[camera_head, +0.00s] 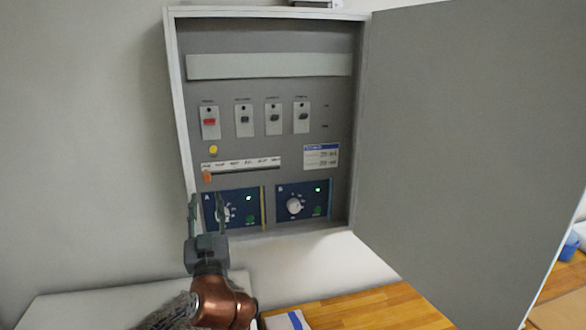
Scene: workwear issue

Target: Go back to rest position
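My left gripper (207,208) points upward in front of the lower left of an open wall cabinet (177,120). Its two fingers stand apart with nothing seen between them. It overlaps the left part of blue panel A (236,195), and one finger lies close to that panel's round dial (225,214) in the picture. I cannot tell whether it touches the dial. My copper-coloured wrist shows below the gripper. My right gripper is not in view.
The grey cabinet door (465,150) hangs wide open on the right. Inside are several switches, an orange slider knob (206,176) and blue panel B (303,201). A wooden surface (370,310) and a blue object (570,245) lie below and right.

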